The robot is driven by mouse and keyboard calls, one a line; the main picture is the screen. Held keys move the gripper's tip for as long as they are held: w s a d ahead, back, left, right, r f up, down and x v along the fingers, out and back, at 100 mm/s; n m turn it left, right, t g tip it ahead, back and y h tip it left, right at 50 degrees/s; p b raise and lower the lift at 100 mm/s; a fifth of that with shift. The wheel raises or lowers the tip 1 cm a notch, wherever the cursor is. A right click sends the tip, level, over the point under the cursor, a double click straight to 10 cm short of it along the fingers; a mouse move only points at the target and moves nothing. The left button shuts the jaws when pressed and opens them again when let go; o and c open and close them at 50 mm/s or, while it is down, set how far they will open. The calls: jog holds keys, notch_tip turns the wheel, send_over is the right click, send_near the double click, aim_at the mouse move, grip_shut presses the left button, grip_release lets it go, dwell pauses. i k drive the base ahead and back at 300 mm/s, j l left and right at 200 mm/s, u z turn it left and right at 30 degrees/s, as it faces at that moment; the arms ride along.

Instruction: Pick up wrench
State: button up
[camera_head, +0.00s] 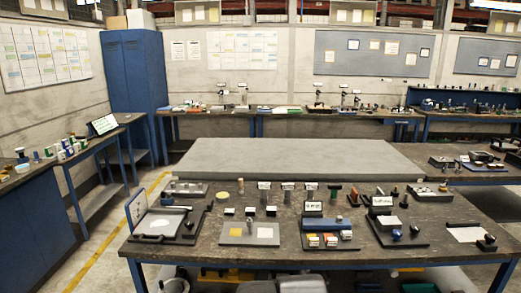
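I cannot make out a wrench for certain; the tools on the tables are too small to tell apart. The near workbench (340,255) has a dark top with several trays, blocks and small tools on it. A dark tray with a light sheet (165,223) lies at its left end. A grey plate (247,233) lies right of that tray. Several small upright tools stand along the bench's back edge. My gripper is not in view.
A bare grey slab (290,158) lies behind the near bench. A blue cabinet (137,83) stands at the back left. Benches with small items run along the left and back walls. Bare floor with a yellow line (105,247) is at the left.

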aim_at(264, 187)
jog(key=i+u, duration=0.15)
jog(key=i, duration=0.4)
jog(key=i+l+u, duration=0.15)
jog(key=i, duration=0.4)
jog(key=i+l+u, duration=0.15)
jog(key=i, duration=0.35)
